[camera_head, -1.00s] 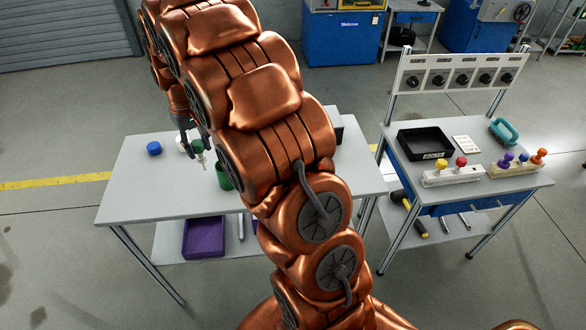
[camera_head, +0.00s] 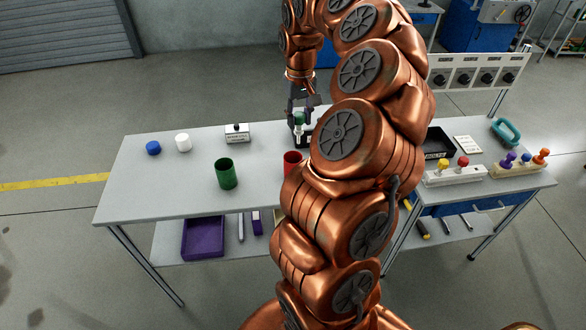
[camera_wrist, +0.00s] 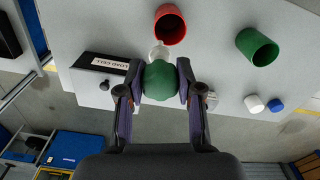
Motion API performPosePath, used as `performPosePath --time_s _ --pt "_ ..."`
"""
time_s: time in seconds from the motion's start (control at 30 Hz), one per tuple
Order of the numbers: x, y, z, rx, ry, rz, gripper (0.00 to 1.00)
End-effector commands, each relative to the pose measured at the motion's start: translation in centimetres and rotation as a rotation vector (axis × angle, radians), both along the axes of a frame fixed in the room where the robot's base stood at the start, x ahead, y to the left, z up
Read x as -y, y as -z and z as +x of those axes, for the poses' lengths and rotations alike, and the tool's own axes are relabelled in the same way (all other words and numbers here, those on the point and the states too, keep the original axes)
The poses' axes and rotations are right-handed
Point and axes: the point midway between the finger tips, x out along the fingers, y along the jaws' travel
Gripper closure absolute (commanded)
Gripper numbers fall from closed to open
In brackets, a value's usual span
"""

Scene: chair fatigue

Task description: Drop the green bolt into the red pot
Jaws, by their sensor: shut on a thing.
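My gripper (camera_wrist: 160,90) is shut on the green bolt (camera_wrist: 160,80), whose round green head sits between the two fingers. A pale shank shows beyond the head, towards the red pot. In the head view my gripper (camera_head: 301,108) holds the bolt (camera_head: 299,119) above the table's far side. The red pot (camera_wrist: 170,24) is open and stands just beyond the bolt in the wrist view. In the head view the red pot (camera_head: 291,161) is partly hidden by my arm. The bolt appears outside the pot.
A green pot (camera_head: 226,174) stands left of the red one. A black load cell box (camera_wrist: 100,69) lies beside the gripper. White (camera_head: 183,142) and blue (camera_head: 153,148) caps and a small labelled box (camera_head: 237,134) stand on the table (camera_head: 150,190). Its left front is clear.

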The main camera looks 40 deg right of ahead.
Motion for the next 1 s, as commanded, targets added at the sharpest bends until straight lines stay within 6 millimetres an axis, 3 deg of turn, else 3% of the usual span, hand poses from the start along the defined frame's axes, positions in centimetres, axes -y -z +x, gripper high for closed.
performPosePath --time_s 0.27,0.7,1.0 --pt "0.0 1.5 -0.2 -0.003 0.002 0.001 0.95" --pt "0.0 5.6 -0.1 0.001 0.002 0.001 0.95" --pt "0.0 5.9 -0.1 0.001 0.001 0.000 0.95"
